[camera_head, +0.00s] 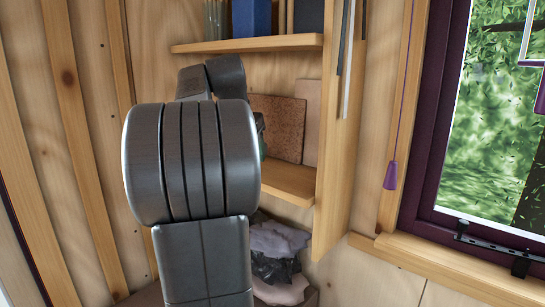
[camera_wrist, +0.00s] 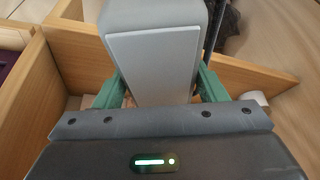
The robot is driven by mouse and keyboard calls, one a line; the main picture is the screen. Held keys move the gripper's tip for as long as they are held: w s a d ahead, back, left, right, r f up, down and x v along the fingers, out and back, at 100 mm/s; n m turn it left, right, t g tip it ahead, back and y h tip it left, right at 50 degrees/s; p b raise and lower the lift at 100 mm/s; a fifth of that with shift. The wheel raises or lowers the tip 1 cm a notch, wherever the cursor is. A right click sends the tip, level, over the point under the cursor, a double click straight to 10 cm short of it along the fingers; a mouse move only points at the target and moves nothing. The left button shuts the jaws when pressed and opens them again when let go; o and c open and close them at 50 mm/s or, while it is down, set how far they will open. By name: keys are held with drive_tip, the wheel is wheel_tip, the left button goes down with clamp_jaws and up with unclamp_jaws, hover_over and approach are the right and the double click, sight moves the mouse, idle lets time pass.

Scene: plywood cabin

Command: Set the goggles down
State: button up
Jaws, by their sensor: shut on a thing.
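In the wrist view my gripper (camera_wrist: 160,88) is shut, its green fingers on either side of a smooth grey, block-like thing with a paler flat panel, which I take to be the goggles (camera_wrist: 155,60). Only this grey face shows; no lenses or strap can be made out. It is held over wooden boards. In the head view my arm hides the held thing and nearly all of the gripper; a little dark green shows at the arm's right edge, before the lower shelf (camera_head: 290,180).
An upper shelf (camera_head: 250,44) holds a blue box (camera_head: 251,18). A brown board (camera_head: 278,127) leans at the back of the lower shelf. Crumpled grey and black cloths (camera_head: 275,250) lie beneath. A window (camera_head: 490,110) is at right. A small white roll (camera_wrist: 256,98) shows in the wrist view.

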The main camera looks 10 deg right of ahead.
drive_tip(key=w+d+p, duration=0.1)
drive_tip(key=w+d, duration=0.2)
drive_tip(key=d, duration=0.1)
drive_tip(key=w+d+f+p, duration=0.1)
drive_tip(key=w+d+p, duration=0.1)
drive_tip(key=d, duration=0.3)
drive_tip(key=w+d+f+p, duration=0.1)
drive_tip(key=w+d+p, duration=0.1)
drive_tip(key=w+d, duration=0.2)
drive_tip(key=shift+w+d, duration=0.15)
drive_tip(key=shift+w, duration=0.35)
drive_tip(key=shift+f, duration=0.6)
wheel_tip(320, 180, down, 3)
drive_tip(key=shift+f+p, duration=0.1)
drive_tip(key=shift+p, duration=0.3)
drive_tip(key=shift+w+d+f+p, duration=0.1)
drive_tip(key=shift+f+p, duration=0.2)
